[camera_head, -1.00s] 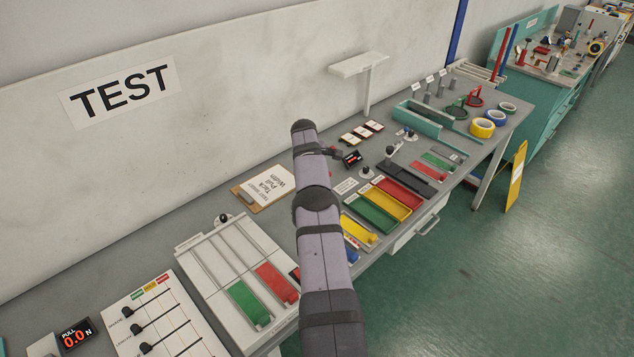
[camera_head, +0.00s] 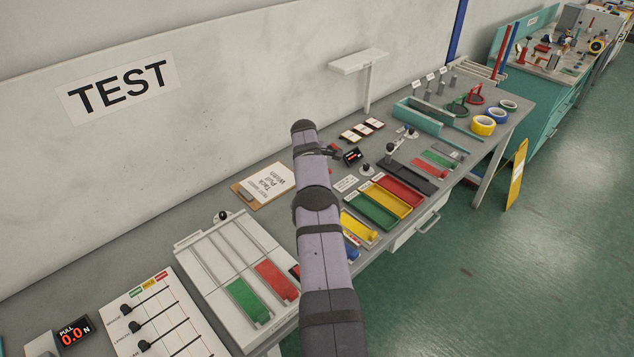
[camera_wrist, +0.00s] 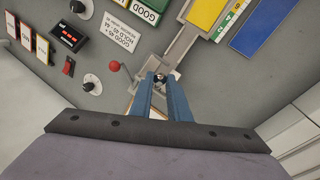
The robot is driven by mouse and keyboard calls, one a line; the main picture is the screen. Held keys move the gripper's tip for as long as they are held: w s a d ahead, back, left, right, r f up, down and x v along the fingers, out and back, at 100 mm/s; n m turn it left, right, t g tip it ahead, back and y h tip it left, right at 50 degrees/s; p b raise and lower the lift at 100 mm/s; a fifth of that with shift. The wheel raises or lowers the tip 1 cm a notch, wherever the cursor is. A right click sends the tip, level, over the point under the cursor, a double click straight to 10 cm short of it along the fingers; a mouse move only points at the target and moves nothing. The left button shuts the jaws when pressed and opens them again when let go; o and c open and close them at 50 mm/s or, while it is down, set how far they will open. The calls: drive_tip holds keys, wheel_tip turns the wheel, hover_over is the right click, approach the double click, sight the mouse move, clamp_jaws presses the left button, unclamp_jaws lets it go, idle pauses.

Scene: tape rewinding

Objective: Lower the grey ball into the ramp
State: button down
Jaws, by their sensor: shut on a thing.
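In the wrist view my gripper (camera_wrist: 159,82) points at the bench, its two blue fingers closed on a small, dark, rounded thing at the tips. It is probably the grey ball, mostly hidden between the fingers. A grey channel, which looks like the ramp (camera_wrist: 184,42), runs up and right from just beyond the fingertips. I cannot tell whether the held thing touches it. In the head view my arm covers the gripper, the ball and the ramp.
A red ball-topped lever (camera_wrist: 114,66) stands close left of the fingers. A round knob (camera_wrist: 91,83), a small display (camera_wrist: 68,36) and a GOOD/HOLD label (camera_wrist: 122,31) lie further left. Yellow and blue trays (camera_wrist: 262,45) lie at the upper right. Bare grey bench lies right of the fingers.

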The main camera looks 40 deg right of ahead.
drive_tip(key=shift+f+b, duration=0.45)
drive_tip(key=shift+f, duration=0.1)
idle(0.4)
drive_tip(key=c, duration=1.6)
unclamp_jaws()
drive_tip(key=shift+f, duration=0.15)
drive_tip(key=shift+s+a+f, duration=0.1)
drive_tip(key=shift+a+f, duration=0.05)
drive_tip(key=shift+a, duration=0.05)
drive_tip(key=shift+a+r+b, duration=0.1)
drive_tip(key=shift+r+b, duration=0.25)
drive_tip(key=shift+r, duration=0.2)
drive_tip(key=b+v, duration=0.1)
drive_tip(key=v, duration=0.3)
drive_tip(key=b+v, duration=0.1)
drive_tip(key=v, duration=0.2)
drive_tip(key=shift+d+r+b, duration=0.1)
drive_tip(key=shift+d+b, duration=0.2)
drive_tip(key=shift+d, duration=0.1)
